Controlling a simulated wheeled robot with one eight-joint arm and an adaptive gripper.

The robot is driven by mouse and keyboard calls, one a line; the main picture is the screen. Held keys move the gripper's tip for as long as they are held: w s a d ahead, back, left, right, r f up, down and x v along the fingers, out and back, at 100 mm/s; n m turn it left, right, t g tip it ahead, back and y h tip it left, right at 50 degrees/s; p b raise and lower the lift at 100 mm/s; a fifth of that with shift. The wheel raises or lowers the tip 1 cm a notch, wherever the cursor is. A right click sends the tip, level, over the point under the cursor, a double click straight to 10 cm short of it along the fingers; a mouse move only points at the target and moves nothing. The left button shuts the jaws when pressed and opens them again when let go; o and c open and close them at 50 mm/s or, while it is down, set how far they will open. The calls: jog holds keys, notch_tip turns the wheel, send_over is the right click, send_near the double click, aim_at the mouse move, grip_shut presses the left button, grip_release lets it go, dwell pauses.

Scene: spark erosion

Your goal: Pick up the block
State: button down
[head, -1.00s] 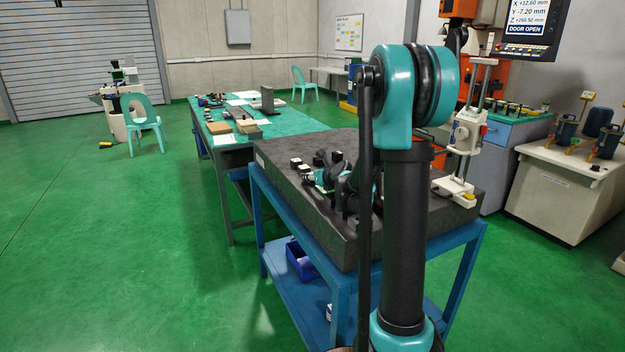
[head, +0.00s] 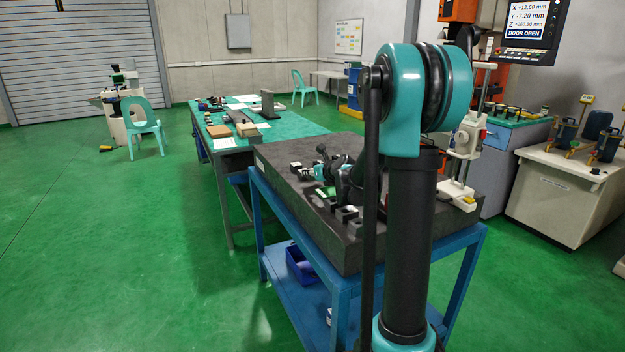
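Several small dark blocks stand on the dark granite slab (head: 290,196). One dark block (head: 347,213) is near the slab's front edge, and another small dark block (head: 296,166) is near its back left. I cannot tell which one the task means. My arm reaches down over the slab, and my gripper (head: 318,172) is low among the small things there, partly behind my own arm. It is too small and cluttered to tell whether its fingers are open or touch anything. A green patch (head: 326,191) lies beside it on the slab.
The slab rests on a blue stand (head: 300,235) with a blue bin (head: 299,264) on its lower shelf. A white-and-grey column instrument (head: 465,135) stands at the slab's right. A green-topped bench (head: 290,131) is behind.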

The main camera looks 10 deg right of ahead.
notch_tip(320, 180, up, 17)
dwell(0.4)
jog(key=shift+a, duration=0.1)
